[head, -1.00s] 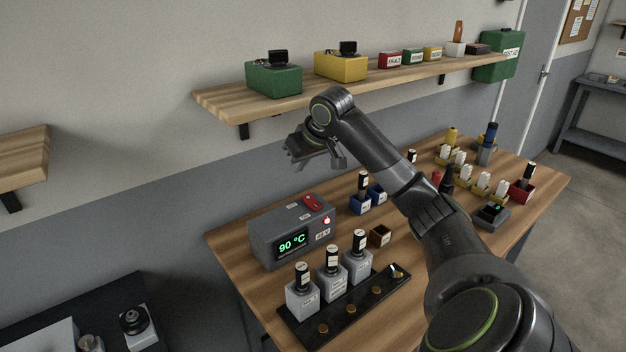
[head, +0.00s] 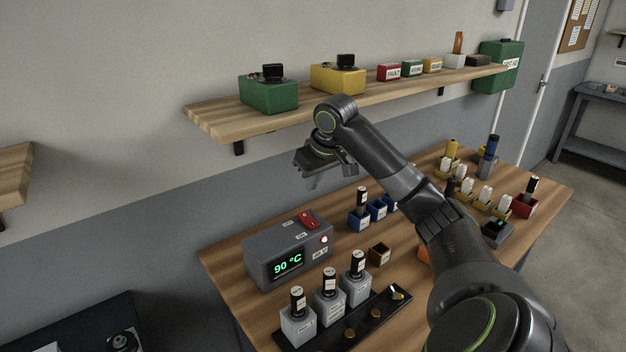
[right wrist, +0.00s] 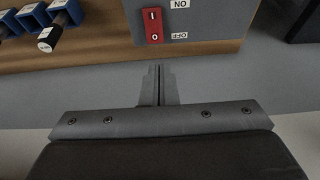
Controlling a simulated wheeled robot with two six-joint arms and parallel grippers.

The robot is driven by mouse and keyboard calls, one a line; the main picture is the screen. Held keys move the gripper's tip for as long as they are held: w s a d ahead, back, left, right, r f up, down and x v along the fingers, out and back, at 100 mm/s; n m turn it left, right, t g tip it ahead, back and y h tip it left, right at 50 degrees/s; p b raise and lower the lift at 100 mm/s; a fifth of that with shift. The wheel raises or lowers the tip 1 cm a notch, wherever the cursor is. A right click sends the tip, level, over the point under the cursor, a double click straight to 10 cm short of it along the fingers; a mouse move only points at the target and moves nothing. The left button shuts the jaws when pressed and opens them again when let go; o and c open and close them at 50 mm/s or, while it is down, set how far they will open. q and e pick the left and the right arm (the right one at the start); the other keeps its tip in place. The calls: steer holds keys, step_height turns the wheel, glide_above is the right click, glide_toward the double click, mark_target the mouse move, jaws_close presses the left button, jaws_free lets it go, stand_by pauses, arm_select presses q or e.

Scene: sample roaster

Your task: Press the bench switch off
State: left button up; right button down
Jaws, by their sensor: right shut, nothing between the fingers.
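The bench switch is a red rocker (head: 308,219) on top of a grey control box (head: 262,250) with a green 90 °C display. In the right wrist view the red switch (right wrist: 154,25) shows its I and O marks, beside ON and OFF labels. A small lamp (head: 324,239) on the box front glows. My right gripper (head: 320,180) hangs above and behind the box, apart from the switch. In the right wrist view its fingers (right wrist: 158,70) are together and empty, pointing towards the box. My left gripper is out of view.
A wooden shelf (head: 213,122) with green and yellow boxes runs along the wall above. My right arm hides part of the bench.

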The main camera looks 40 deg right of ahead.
mark_target(302, 216)
steer(key=p+x, duration=0.2)
steer(key=x, duration=0.7)
steer(key=shift+f, duration=0.85)
steer(key=shift+w+p, duration=0.15)
steer(key=shift+p, duration=0.4)
steer(key=shift+f, duration=0.2)
